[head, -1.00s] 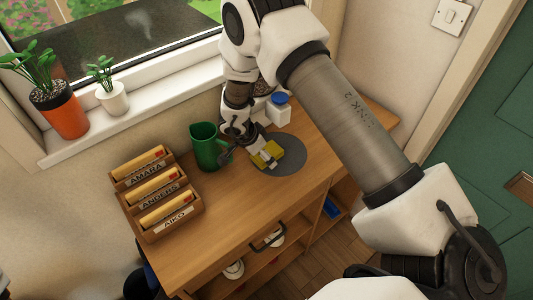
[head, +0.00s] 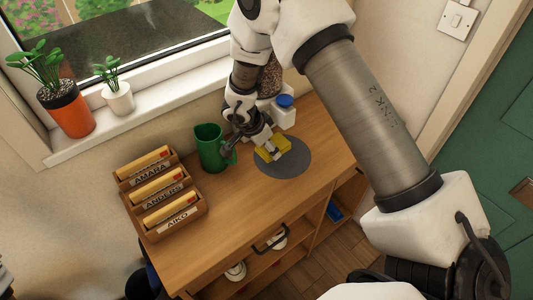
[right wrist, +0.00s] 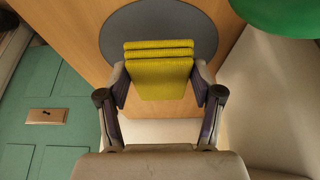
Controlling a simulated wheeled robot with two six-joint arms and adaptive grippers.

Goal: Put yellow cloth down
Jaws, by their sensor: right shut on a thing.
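The yellow cloth (head: 268,153) is a folded stack and sits over the round grey mat (head: 296,165) on the wooden cabinet top. It also shows in the right wrist view (right wrist: 158,78), between the fingers. My right gripper (head: 273,149) is shut on the cloth, one finger at each side of it. Whether the cloth touches the mat or hangs just above it, I cannot tell. The grey mat also shows in the right wrist view (right wrist: 115,35) behind the cloth. My left gripper is not in view.
A green jug (head: 211,148) stands just left of the gripper. A white container with a blue lid (head: 285,108) stands behind it. Name-labelled wooden holders (head: 165,195) sit at the left of the cabinet top (head: 225,220). Potted plants (head: 68,110) stand on the windowsill.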

